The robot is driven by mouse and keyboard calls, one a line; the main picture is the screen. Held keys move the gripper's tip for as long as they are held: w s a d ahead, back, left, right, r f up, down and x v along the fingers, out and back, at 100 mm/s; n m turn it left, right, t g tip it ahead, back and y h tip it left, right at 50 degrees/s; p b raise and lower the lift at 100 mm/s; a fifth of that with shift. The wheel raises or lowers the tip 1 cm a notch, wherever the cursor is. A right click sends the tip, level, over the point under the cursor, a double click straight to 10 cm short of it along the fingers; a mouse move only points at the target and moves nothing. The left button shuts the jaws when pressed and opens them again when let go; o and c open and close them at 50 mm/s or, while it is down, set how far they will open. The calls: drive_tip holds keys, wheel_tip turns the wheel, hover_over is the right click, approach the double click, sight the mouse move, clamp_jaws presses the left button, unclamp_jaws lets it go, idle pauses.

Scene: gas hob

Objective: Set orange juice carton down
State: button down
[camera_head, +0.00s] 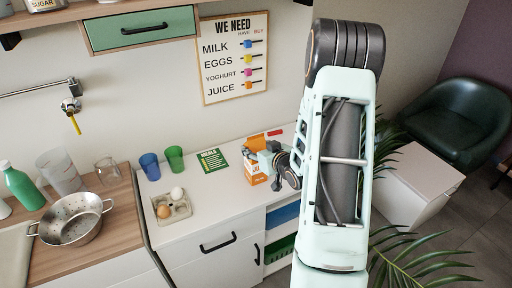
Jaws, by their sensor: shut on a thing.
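The orange juice carton (252,175) is orange and white and stands at the right part of the white counter, near its back edge. My gripper (268,160) is shut on the carton, reaching it from the right at its upper part. The fingers and part of the carton's right side overlap in the picture. I cannot tell whether the carton's base touches the white counter (217,207) or hangs just above it.
A green card (212,160) lies left of the carton. A green cup (175,159), a blue cup (150,167) and an egg tray (166,214) with two eggs stand further left. A red object (275,133) lies behind. Bare counter shows in front.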

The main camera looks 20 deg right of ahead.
idle(0.3)
drive_tip(key=c, duration=1)
unclamp_jaws()
drive_tip(key=shift+f, duration=0.1)
drive_tip(key=shift+o, duration=0.2)
drive_tip(key=shift+r, duration=0.2)
drive_tip(key=v, duration=1.2)
drive_tip(key=shift+b, duration=0.35)
drive_tip(key=shift+d+f, duration=0.1)
